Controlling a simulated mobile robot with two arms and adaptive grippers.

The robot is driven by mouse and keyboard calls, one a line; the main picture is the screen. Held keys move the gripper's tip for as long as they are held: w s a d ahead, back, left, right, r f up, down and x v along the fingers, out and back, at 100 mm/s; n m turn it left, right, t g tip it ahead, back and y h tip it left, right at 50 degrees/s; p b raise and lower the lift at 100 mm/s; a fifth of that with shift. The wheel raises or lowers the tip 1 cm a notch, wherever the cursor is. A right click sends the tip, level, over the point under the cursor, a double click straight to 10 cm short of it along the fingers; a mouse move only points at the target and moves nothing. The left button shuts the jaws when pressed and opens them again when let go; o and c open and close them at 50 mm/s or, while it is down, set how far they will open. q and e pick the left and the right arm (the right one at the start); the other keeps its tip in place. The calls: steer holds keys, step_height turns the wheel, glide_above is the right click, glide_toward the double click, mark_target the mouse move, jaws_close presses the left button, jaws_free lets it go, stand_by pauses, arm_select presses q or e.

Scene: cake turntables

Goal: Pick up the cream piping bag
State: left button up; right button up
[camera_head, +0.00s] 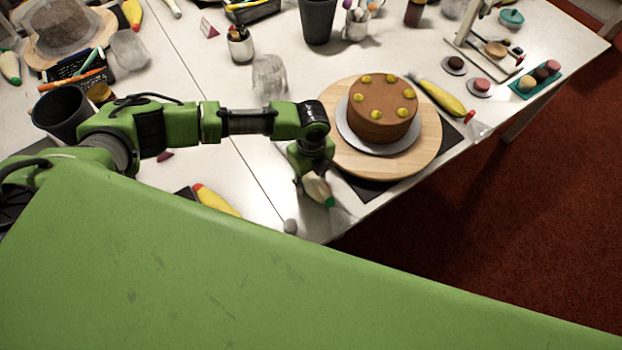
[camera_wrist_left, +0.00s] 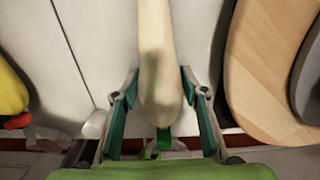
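The cream piping bag (camera_head: 318,190) with a green tip lies near the table's front edge, just left of the cake's round wooden board. My left gripper (camera_head: 311,176) is over it and hides part of it. In the left wrist view, the cream bag (camera_wrist_left: 158,65) runs lengthwise between the two fingers of my left gripper (camera_wrist_left: 160,88). The fingers are spread, one on each side of the bag, with narrow gaps; contact is not clear. My right gripper is not in view.
A chocolate cake (camera_head: 380,112) with yellow dots stands on the wooden board (camera_head: 425,135) close to the gripper's right. A yellow piping bag (camera_head: 215,201) lies to the left. A clear glass (camera_head: 268,78) stands behind my arm. Red floor lies beyond the table edge.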

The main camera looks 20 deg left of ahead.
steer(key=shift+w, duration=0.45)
arm_select(q)
steer(key=shift+r, duration=0.1)
steer(key=shift+w+r, duration=0.1)
steer(key=shift+r, duration=0.1)
step_height(320, 180, up, 2)
steer(key=shift+r+b, duration=0.15)
steer(key=shift+b, duration=0.65)
steer(key=s+d+r, duration=0.1)
steer(key=r, duration=0.1)
steer(key=s+d+r, duration=0.1)
steer(key=r, duration=0.1)
steer(key=s+d+r, duration=0.1)
steer(key=r, duration=0.1)
steer(key=shift+s+d+b, duration=0.2)
steer(key=shift+s+b, duration=0.15)
steer(key=shift+s, duration=0.05)
steer(key=s+d+r+b, duration=0.1)
steer(key=s+d+r, duration=0.3)
steer(key=s, duration=0.3)
steer(key=shift+d, duration=0.9)
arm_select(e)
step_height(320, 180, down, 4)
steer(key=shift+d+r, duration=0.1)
arm_select(q)
steer(key=shift+o, duration=0.2)
steer(key=shift+w, duration=0.1)
